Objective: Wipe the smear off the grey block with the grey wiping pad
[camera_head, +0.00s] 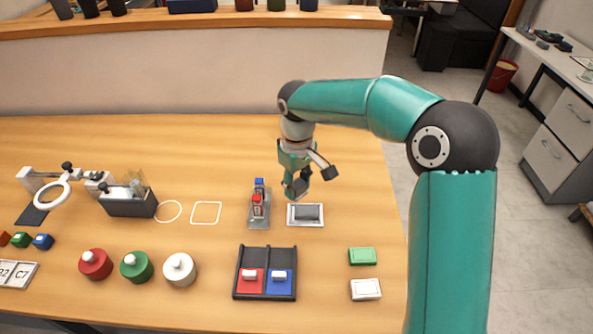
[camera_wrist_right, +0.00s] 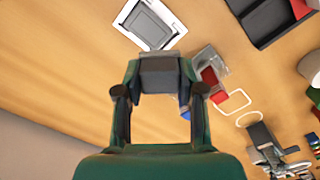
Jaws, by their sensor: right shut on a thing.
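My right gripper (camera_head: 298,184) hangs just above and behind a white-framed tray. It is shut on a dark grey piece, apparently the grey wiping pad (camera_wrist_right: 160,72), which sits between the fingers in the right wrist view. The grey block (camera_head: 308,212) appears to lie inside the white-framed tray (camera_head: 291,220); the tray also shows at the top of the right wrist view (camera_wrist_right: 122,18). The held pad is apart from the block. I cannot make out a smear at this size. My left gripper is not in view.
A clear stand with red and blue parts (camera_head: 257,204) stands close left of the tray. A black two-part tray (camera_head: 265,252) lies in front. Green (camera_head: 362,256) and white (camera_head: 366,289) blocks lie at front right. Round knobs (camera_head: 137,266) stand at left.

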